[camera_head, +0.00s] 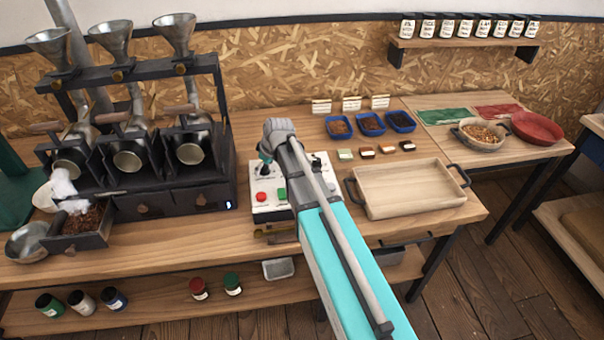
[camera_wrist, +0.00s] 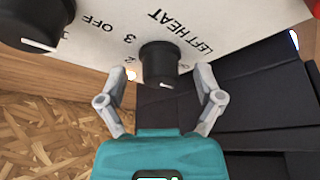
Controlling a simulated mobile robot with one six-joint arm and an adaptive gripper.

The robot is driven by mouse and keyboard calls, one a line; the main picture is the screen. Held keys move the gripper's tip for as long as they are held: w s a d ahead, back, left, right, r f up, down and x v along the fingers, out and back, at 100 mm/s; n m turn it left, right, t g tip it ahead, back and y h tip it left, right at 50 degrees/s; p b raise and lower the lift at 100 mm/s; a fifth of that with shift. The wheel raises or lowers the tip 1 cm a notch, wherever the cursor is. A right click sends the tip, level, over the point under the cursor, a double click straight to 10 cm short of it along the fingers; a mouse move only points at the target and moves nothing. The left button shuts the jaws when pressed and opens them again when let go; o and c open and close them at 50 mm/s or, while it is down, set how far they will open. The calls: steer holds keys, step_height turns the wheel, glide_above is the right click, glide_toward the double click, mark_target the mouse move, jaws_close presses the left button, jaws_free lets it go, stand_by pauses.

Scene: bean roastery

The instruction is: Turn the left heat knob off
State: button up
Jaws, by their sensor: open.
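The left heat knob (camera_wrist: 160,66) is a black round knob on a white panel (camera_wrist: 205,22), beside the printed words LEFT HEAT. A small white mark shows on its lower rim in the wrist view; I cannot tell which setting it points at. My gripper (camera_wrist: 160,78) is open, with one grey finger on each side of this knob. Contact is not clear. In the head view, the white control box (camera_head: 262,208) stands on the bench, and my gripper (camera_head: 266,160) is over its upper left part. My arm hides much of the box.
A second black knob (camera_wrist: 35,22) is at the upper left of the wrist view. A red button (camera_head: 261,197) and green button (camera_head: 281,194) are on the box. The dark roaster (camera_head: 175,201) stands close left; an empty wooden tray (camera_head: 410,190) lies right.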

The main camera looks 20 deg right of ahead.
steer(key=shift+m+t+h, duration=0.4)
steer(key=shift+m+h, duration=0.3)
steer(key=shift+m, duration=1.3)
steer(key=shift+m+h, duration=0.7)
steer(key=shift+m, duration=1.1)
steer(key=p+v, duration=1.3)
steer(key=v, duration=0.1)
steer(key=s+d+g+p, duration=0.1)
steer(key=s+d+g, duration=0.1)
steer(key=s, duration=0.6)
steer(key=s+d+r+g+p, duration=0.1)
steer(key=s+d, duration=0.3)
steer(key=s, duration=0.4)
steer(key=shift+s+d+r+g+p, duration=0.3)
steer(key=shift+s+g+p, duration=0.05)
steer(key=shift+g+p, duration=0.25)
